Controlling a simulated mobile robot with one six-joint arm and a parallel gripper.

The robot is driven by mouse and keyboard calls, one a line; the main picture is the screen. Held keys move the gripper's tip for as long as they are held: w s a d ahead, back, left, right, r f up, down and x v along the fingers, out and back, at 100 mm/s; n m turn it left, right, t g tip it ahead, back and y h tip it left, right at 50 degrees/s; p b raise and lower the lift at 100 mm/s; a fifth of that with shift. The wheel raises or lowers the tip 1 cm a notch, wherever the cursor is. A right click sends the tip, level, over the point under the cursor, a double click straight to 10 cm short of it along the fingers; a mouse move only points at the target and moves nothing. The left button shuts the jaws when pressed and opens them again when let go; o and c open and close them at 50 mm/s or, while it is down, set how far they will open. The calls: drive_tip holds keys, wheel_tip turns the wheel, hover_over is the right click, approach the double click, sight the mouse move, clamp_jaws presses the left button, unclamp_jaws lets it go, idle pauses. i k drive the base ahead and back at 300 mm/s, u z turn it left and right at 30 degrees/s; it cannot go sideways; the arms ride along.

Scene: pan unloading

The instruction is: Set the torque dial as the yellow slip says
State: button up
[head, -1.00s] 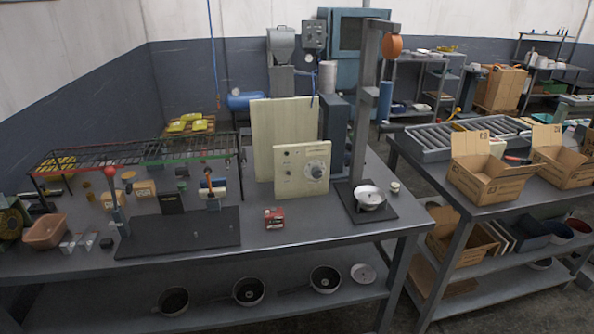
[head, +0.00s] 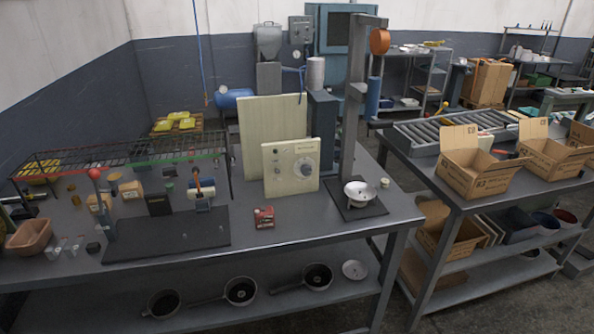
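A cream control panel (head: 291,167) stands upright on the workbench, in front of a taller cream board. A large round dial (head: 304,167) with a light ring is on its right half; its setting is too small to read. Small knobs sit on the panel's left side. I cannot make out a yellow slip for the dial in this view. My gripper is not in view.
The workbench (head: 290,223) holds a red box (head: 264,217), a press stand with a white pan (head: 360,191), a dark mat (head: 165,236) and a wire rack (head: 120,158). Pans lie on the lower shelf. Open cartons (head: 482,172) stand on the right table.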

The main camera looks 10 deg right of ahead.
sight(306, 170)
drive_tip(key=k, duration=0.65)
drive_tip(key=z, duration=0.25)
drive_tip(key=i, duration=1.55)
drive_tip(key=u, duration=0.35)
